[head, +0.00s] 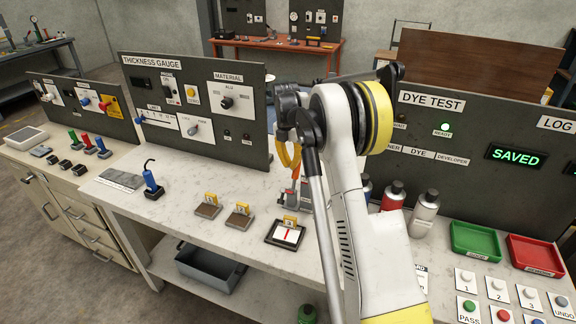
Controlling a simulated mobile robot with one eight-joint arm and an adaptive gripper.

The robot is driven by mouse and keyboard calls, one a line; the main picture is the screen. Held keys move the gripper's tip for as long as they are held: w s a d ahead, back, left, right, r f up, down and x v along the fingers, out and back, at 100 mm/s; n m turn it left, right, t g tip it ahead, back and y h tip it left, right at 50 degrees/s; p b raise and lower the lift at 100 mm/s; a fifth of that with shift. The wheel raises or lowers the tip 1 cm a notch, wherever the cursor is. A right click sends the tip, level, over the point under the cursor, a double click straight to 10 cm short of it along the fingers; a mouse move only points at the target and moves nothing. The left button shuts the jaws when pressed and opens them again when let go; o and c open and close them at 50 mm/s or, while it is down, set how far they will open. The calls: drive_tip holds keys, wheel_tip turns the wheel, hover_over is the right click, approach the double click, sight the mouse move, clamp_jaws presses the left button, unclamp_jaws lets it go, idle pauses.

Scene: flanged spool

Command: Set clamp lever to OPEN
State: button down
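My gripper (289,160) hangs in front of the right end of the thickness gauge panel, above the white bench. Its yellow-orange fingers are small and partly overlapped by my arm, so their opening is unclear. Just below the fingertips is a small red and grey upright part (294,177), which may be the clamp lever. Whether the fingers touch it cannot be told. A grey fixture with a pale label (305,196) stands beside it, partly hidden by my arm. No OPEN marking is readable there.
A framed plate with a red mark (286,235), two small tagged blocks (208,206) (239,215) and a blue-handled tool (152,181) are on the bench. Spray cans (425,212), green (474,241) and red (535,255) trays and buttons are at right. The bench's left middle is fairly clear.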

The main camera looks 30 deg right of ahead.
drive_tip(key=shift+w+d+f, duration=0.25)
drive_tip(key=shift+w+d, duration=0.25)
drive_tip(key=shift+d, duration=0.15)
drive_tip(key=shift+a, duration=0.1)
